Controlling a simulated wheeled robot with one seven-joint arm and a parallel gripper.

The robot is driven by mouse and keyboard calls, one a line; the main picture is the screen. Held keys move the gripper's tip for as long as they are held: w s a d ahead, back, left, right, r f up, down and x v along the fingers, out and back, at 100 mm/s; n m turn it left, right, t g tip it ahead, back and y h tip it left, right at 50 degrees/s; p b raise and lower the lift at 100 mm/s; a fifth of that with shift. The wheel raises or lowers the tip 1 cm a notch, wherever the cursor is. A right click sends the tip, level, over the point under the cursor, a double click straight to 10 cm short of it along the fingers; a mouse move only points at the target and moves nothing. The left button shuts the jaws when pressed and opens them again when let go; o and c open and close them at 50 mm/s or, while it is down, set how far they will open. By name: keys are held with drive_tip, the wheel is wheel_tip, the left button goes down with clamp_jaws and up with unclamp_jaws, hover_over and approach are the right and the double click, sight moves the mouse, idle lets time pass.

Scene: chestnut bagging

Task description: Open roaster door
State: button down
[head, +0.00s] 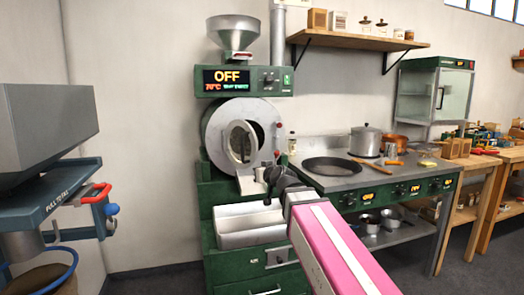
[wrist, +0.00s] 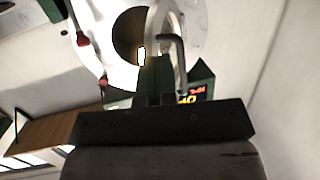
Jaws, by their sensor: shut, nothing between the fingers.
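The green roaster (head: 247,82) stands against the wall with its display reading OFF. Its round door (head: 239,142) stands ajar, angled out from the pale drum face (head: 213,125), and the dark opening shows beside it. In the wrist view the door (wrist: 155,22) is seen nearly edge-on in front of the dark opening (wrist: 128,38), with a bent grey handle (wrist: 181,65) close to the fingers. My gripper (head: 268,172) is shut and empty, just below and right of the door. Its fingers (wrist: 152,90) point toward the opening; I cannot tell whether they touch the door or handle.
A metal cooling tray (head: 250,238) sits below the door. To the right is a steel stove (head: 385,180) with a pan (head: 331,167) and pots. A blue-framed machine (head: 50,195) stands at the left. Some floor is clear between it and the roaster.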

drive_tip(key=s+d+f+m+g+h, duration=0.2)
drive_tip(key=s+d+f+g, duration=0.15)
drive_tip(key=d+f, duration=0.6)
drive_tip(key=s+d+f+m+g+h, duration=0.25)
drive_tip(key=d+f+g, duration=0.2)
drive_tip(key=f, duration=1.05)
drive_tip(key=s+d+f+m+g+h, duration=0.1)
drive_tip(key=s+d+f+m+g, duration=0.2)
drive_tip(key=d+f, duration=0.65)
drive_tip(key=w+a+r+g+y, duration=0.1)
drive_tip(key=w+a+r+y, duration=0.3)
drive_tip(key=w+r, duration=0.3)
drive_tip(key=w+a+r+g+y, duration=0.1)
drive_tip(key=w+a+r+y, duration=0.35)
drive_tip(key=w+r, duration=0.3)
drive_tip(key=w+a+r+n+g+y, duration=0.1)
drive_tip(key=w+r+y, duration=0.25)
drive_tip(key=r, duration=0.95)
drive_tip(key=w+r+n+g+y, duration=0.1)
drive_tip(key=w+r+y, duration=0.3)
drive_tip(key=r, duration=0.9)
drive_tip(key=s+a, duration=0.2)
drive_tip(key=a, duration=1)
drive_tip(key=shift+s+a+r+h, duration=0.3)
drive_tip(key=shift+a+r+h, duration=0.05)
